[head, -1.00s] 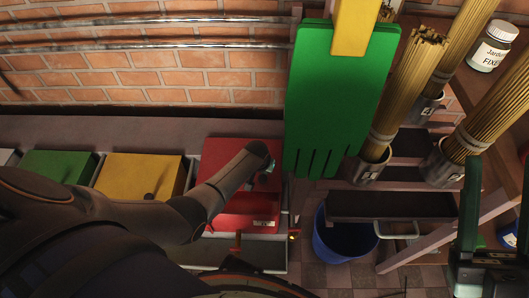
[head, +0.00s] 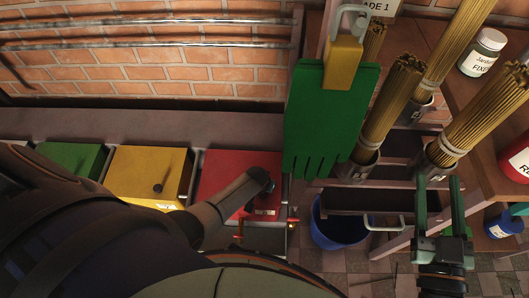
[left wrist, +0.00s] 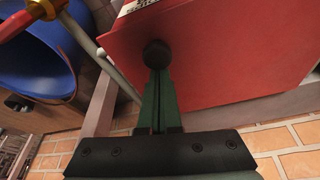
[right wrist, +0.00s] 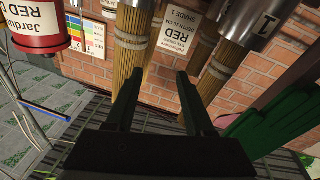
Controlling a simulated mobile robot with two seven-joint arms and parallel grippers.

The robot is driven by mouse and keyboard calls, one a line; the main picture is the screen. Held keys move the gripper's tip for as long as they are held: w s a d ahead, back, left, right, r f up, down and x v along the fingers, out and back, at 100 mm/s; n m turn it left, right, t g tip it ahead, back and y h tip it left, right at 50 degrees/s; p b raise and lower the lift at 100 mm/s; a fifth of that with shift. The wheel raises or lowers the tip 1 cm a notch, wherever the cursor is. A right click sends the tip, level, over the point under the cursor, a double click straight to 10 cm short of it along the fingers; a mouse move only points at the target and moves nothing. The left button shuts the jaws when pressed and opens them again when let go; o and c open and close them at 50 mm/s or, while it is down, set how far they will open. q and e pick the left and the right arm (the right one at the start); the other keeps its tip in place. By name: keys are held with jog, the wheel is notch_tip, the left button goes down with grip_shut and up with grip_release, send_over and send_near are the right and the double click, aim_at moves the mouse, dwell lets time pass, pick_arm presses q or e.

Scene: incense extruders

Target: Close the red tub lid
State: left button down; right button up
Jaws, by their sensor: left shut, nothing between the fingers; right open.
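The red tub lid (head: 225,172) is at the right end of a row of coloured lids in the head view. In the left wrist view its red panel (left wrist: 225,60) fills the upper right. My left gripper (left wrist: 155,75) is shut and empty, its fingertips at a round black knob (left wrist: 156,53) in front of the red panel; I cannot tell whether they touch. How far the lid is open is unclear. My right gripper (head: 438,182) is open and empty, away at the right.
A yellow lid (head: 148,172) and a green lid (head: 70,160) lie left of the red one. A blue bucket (head: 338,228) stands below. Incense bundles (head: 390,105) and a red jar (head: 517,160) are near my right arm.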

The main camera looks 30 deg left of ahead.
pick_arm(q)
jog(key=shift+s+d, duration=0.1)
jog(key=shift+s, duration=0.1)
jog(key=shift+s+f, duration=0.1)
pick_arm(e)
jog(key=shift+f, duration=0.5)
pick_arm(q)
jog(key=shift+s, duration=0.1)
